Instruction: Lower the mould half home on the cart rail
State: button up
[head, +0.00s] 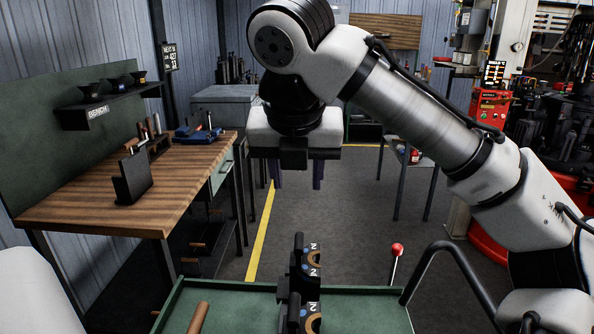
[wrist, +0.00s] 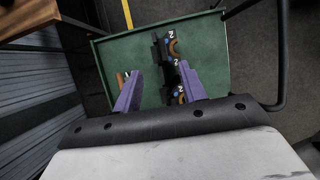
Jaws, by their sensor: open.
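Two or more black mould halves with white marks and tan half-rings stand in a row on the cart in the head view, one farther (head: 312,258) and one nearer (head: 312,316). They also show in the wrist view, far (wrist: 174,46) and near (wrist: 178,92). The cart (head: 232,296) has a green top. Any rail under the halves is mostly hidden by them. My gripper (head: 298,174) is open and empty, its purple fingers pointing down. In the wrist view its fingers (wrist: 160,72) are spread, the right one overlapping the near half; contact cannot be told.
A wooden-handled tool (head: 199,317) lies on the cart's left. A red-knobbed lever (head: 396,252) and a dark bent handle (head: 440,250) rise at its right. A wooden bench (head: 110,205) with a black block (head: 132,178) stands left. The floor beyond the cart is clear.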

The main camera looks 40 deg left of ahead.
notch_tip(320, 180, up, 6)
jog(key=p, duration=0.6)
jog(key=shift+f, duration=0.25)
dwell(0.4)
